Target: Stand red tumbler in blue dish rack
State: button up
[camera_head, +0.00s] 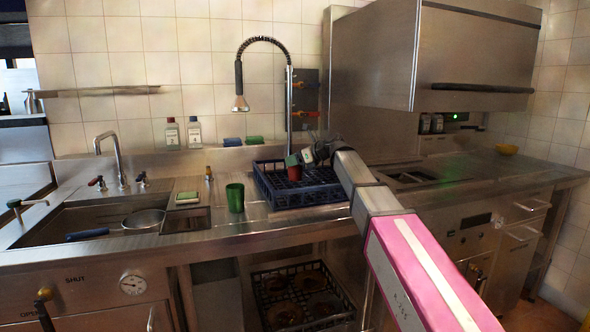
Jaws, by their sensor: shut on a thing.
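The red tumbler (293,170) is small in view and upright, at the dark blue dish rack (316,198) on the steel counter. My gripper (302,158) reaches in from the right and is shut on the tumbler. The tumbler is over or inside the rack's back part; I cannot tell whether its base touches the rack floor. My gripper's fingers are small and partly hide the tumbler's right side.
A green tumbler (235,198) stands on the counter left of the rack. A sink (70,222) with a pan (144,220) lies further left. A spray tap (240,88) hangs behind the rack. A steel hood (440,60) overhangs the right side.

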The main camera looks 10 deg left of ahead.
aim_at(295, 168)
jog(key=shift+f, duration=1.65)
jog(key=shift+f, duration=0.1)
jog(key=o, duration=0.9)
jog(key=v, duration=1.2)
